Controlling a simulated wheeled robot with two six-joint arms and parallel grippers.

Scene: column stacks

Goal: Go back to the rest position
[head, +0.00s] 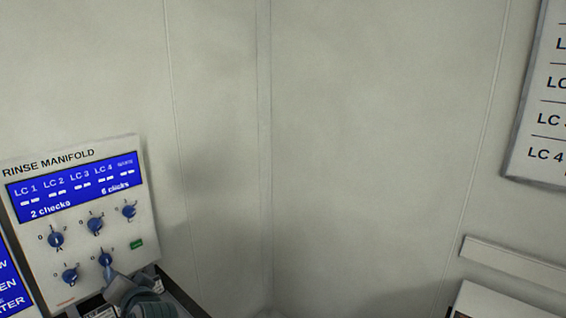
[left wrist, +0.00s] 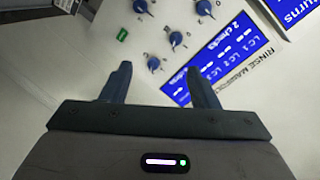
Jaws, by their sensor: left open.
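My left gripper (head: 113,277) comes in at the bottom left of the head view, in front of the lower part of the rinse manifold panel (head: 110,170). In the left wrist view my left gripper (left wrist: 160,70) has its two dark fingers apart with nothing held. A blue knob (left wrist: 154,63) shows between the fingertips, and I cannot tell how far beyond them it is. In the head view a lower blue knob (head: 106,258) is right by the gripper's tip; I cannot tell whether they touch. My right gripper is not in view.
The panel has several blue knobs and a blue screen (head: 75,187) reading "2 checks" and "6 clicks". A small green button (head: 136,244) is at its right. A label board (head: 540,110) hangs on the right wall. The middle wall is bare.

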